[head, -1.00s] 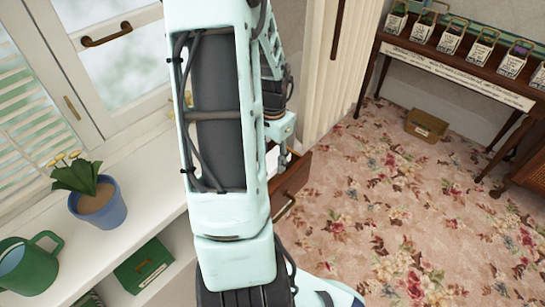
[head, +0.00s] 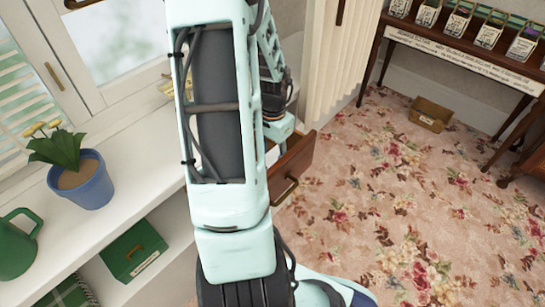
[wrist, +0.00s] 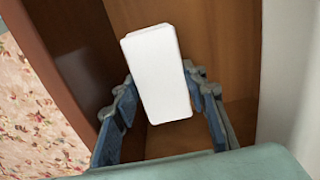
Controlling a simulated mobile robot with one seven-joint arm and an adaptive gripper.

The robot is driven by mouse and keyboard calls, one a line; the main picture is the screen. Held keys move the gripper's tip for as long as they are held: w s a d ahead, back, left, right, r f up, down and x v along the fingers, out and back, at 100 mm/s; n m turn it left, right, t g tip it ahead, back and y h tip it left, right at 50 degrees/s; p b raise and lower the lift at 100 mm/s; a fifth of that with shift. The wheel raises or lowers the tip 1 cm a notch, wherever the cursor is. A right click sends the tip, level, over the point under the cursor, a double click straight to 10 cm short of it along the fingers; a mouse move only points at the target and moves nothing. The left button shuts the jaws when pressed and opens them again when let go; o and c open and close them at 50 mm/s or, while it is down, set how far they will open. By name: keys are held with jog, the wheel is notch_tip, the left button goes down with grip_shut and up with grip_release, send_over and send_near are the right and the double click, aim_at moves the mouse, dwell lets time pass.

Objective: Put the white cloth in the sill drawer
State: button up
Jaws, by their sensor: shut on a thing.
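The white cloth (wrist: 158,70) is a folded, block-like bundle between the fingers of my gripper (wrist: 163,97) in the wrist view. My gripper is shut on it. Below and around them in that view is the open wooden sill drawer (wrist: 215,45), with brown walls and a shadowed inside. The cloth is over the drawer's opening; I cannot tell how deep it hangs. In the head view the drawer (head: 297,163) sticks out from beside the sill, its front with a handle facing the room.
A green box (head: 133,257) sits on the shelf below. A dark table (head: 460,50) with several small boxes stands at the back right. The flowered carpet (head: 390,210) is mostly clear.

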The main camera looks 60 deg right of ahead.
jog(key=shift+s+f, duration=0.1)
jog(key=shift+f, duration=0.25)
jog(key=o, duration=1.1)
jog(key=shift+s, duration=0.1)
jog(key=shift+s, duration=0.1)
notch_tip(320, 180, up, 12)
jog(key=shift+w, duration=0.35)
